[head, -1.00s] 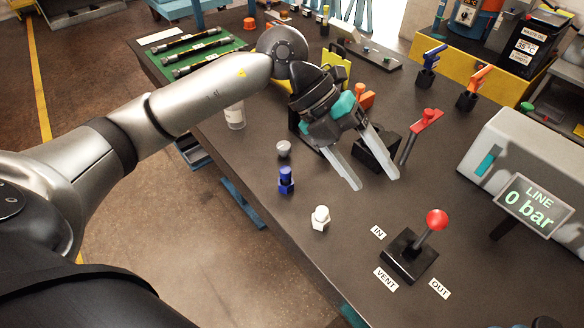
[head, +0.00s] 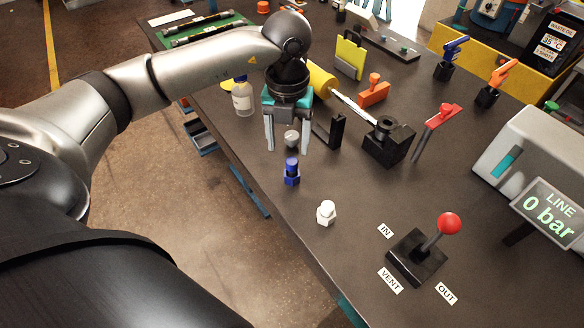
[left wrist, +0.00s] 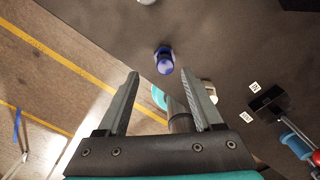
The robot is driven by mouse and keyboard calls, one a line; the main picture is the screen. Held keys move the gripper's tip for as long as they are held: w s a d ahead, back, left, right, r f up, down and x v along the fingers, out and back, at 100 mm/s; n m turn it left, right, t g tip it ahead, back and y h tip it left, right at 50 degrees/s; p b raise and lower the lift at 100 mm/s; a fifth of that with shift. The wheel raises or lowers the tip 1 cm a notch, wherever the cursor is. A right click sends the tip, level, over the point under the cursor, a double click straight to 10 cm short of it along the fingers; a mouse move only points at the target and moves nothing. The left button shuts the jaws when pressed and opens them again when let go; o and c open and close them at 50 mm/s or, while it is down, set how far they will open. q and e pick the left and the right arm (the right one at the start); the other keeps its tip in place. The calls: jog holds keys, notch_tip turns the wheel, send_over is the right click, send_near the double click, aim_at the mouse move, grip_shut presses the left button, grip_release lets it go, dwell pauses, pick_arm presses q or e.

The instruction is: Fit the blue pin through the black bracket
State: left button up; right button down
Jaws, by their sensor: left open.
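The blue pin (head: 291,172) stands upright on the dark bench, near its left edge. It also shows in the left wrist view (left wrist: 165,62), beyond the fingertips. The black bracket (head: 388,143) sits to the right of the pin, at the end of a silver rod from a yellow cylinder (head: 321,78). My left gripper (head: 288,149) is open and points down, just behind the pin in the head view. In the left wrist view its open fingers (left wrist: 161,74) hold nothing. My right gripper is not in view.
A white fitting (head: 326,212) stands in front of the pin. A thin black upright piece (head: 330,130) and a red-topped tool (head: 437,120) flank the bracket. A red-knobbed lever (head: 448,224) is at the front right.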

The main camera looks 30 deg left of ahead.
aim_at(292, 161)
pick_arm(q)
jog(key=f, duration=0.4)
jog(key=d+f, duration=0.1)
jog(key=f, duration=0.1)
jog(key=shift+f+b, duration=0.25)
jog(key=shift+b, duration=0.1)
jog(key=shift+a, duration=0.1)
grip_shut()
